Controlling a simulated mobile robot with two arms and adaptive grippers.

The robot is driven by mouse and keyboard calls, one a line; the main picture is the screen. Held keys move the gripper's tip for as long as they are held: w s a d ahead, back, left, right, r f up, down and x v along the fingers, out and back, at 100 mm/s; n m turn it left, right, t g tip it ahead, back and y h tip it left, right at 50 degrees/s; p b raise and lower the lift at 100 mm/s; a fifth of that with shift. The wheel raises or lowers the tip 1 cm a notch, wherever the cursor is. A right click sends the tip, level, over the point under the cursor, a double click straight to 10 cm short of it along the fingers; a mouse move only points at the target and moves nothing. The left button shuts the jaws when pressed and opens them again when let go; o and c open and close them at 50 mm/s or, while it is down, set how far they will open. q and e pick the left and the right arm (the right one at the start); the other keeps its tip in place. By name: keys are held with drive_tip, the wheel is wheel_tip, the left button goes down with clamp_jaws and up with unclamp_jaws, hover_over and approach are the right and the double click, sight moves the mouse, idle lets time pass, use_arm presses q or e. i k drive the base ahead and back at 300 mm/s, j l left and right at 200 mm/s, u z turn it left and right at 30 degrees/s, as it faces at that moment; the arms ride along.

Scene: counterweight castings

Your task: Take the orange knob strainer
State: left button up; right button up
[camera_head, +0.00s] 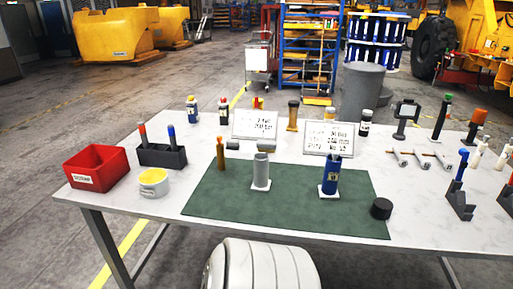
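An item with a wide orange top (479,116) and a darker body stands upright near the right end of the white table (150,215); it looks most like the orange knob strainer, though its details are too small to be sure. A slim orange-brown upright piece (220,154) stands at the back left of the green mat (285,207). Neither of my grippers is in view, and nothing touches these items.
On the mat are a grey cylinder (261,171) and a blue cylinder (331,175) on white bases. A red bin (96,168), yellow-topped tub (154,183) and dark holder (162,156) stand left. Two white signs (255,124) (328,139) stand behind. The mat's front is clear.

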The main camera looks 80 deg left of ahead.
sight(220, 146)
drive_tip(key=l+u, duration=0.15)
drive_tip(key=u, duration=2.85)
drive_tip(key=i+u, duration=0.25)
drive_tip(key=u, duration=0.15)
drive_tip(key=i+l+u, duration=0.2)
drive_tip(key=u, duration=0.15)
drive_tip(key=i+l+u, duration=0.25)
drive_tip(key=u, duration=0.15)
